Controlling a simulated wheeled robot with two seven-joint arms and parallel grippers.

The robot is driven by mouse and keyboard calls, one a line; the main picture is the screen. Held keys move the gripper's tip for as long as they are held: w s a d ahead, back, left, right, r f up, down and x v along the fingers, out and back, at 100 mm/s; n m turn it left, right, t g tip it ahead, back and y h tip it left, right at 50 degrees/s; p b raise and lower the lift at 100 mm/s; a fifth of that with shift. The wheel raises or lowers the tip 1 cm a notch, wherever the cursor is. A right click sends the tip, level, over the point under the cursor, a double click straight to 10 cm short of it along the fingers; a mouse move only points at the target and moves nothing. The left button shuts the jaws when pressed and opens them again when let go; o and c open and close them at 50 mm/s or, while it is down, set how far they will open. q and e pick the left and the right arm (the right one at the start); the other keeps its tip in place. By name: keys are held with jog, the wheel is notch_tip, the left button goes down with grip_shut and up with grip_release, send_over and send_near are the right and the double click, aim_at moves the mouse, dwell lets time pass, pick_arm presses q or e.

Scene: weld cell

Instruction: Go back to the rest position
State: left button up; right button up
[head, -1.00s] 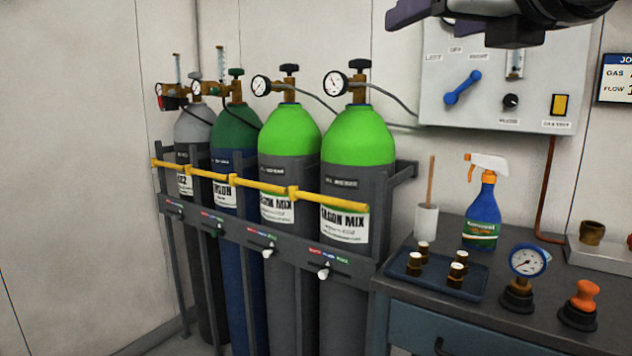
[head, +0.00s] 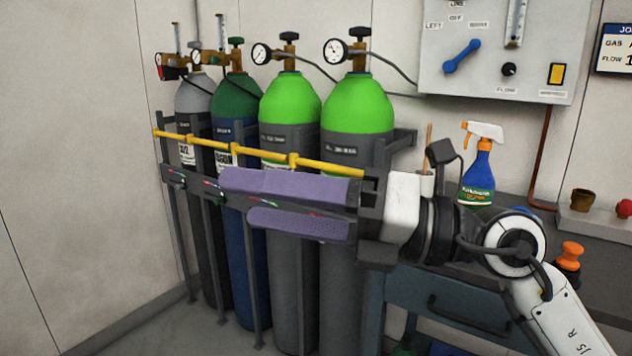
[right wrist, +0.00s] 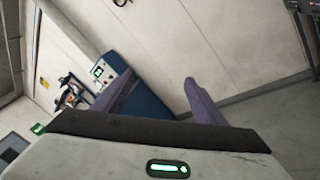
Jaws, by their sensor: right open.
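My right gripper (head: 240,203) reaches in from the right in the head view, in front of the gas cylinder rack. Its two long purple fingers point left and sit apart with nothing between them. The fingers hide part of the rack's lower bar and cylinder labels. In the right wrist view the two purple fingers (right wrist: 160,100) are spread, with wall and floor beyond them. My left gripper is not in view.
Two green-topped cylinders (head: 358,115), a dark green one (head: 237,100) and a grey one (head: 194,95) stand behind a yellow bar (head: 262,155). A workbench (head: 610,262) with a spray bottle (head: 480,170) is at right. A control panel (head: 500,75) hangs above. Floor at lower left is clear.

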jog(key=w+d+f+m+t+h, duration=0.2)
jog(key=d+f+m+t, duration=0.45)
jog(key=m, duration=0.55)
jog(key=w+d+f+m+t+h, duration=0.1)
jog(key=w+d+f+m+t, duration=0.1)
jog(key=d+f+m+t, duration=0.75)
notch_tip(320, 180, down, 14)
jog(key=s+d+m+g+h, duration=0.1)
jog(key=d+m+g+h, duration=0.1)
jog(key=m+h, duration=0.95)
jog(key=s+d+f+m+g, duration=0.2)
jog(key=s+f+m+g, duration=0.6)
jog(key=s+f, duration=1.3)
pick_arm(q)
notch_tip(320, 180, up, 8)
jog(key=p, duration=1.2)
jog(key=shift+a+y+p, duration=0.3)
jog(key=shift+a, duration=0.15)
pick_arm(e)
notch_tip(320, 180, up, 6)
jog(key=w+n+g+h, duration=0.1)
jog(key=w, duration=0.1)
jog(key=shift+w+d, duration=0.15)
jog(key=shift+d, duration=0.3)
